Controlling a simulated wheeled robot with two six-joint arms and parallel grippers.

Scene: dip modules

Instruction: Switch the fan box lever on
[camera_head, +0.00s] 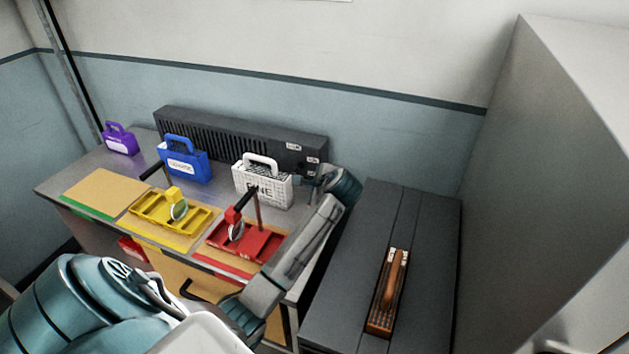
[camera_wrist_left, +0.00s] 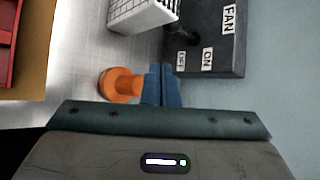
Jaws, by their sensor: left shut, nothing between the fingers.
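The fan box (camera_head: 225,135) is a long dark vented box at the back of the bench. Its right end shows in the left wrist view (camera_wrist_left: 228,65), with FAN, ON and OFF labels. A dark lever (camera_wrist_left: 184,38) is on that face, near the OFF and ON labels; its exact setting is hard to tell. My left gripper (camera_wrist_left: 162,72) is shut and empty, with its blue fingertips just short of the fan box's labelled end. In the head view the gripper (camera_head: 308,182) is small beside that end and partly hidden by its wrist. My right gripper is not in view.
A white case (camera_head: 262,188) stands close left of the gripper. An orange knob-like object (camera_wrist_left: 120,85) is beside the fingers. Blue (camera_head: 183,162) and purple (camera_head: 120,140) cases, yellow (camera_head: 168,217) and red (camera_head: 262,246) trays occupy the bench.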

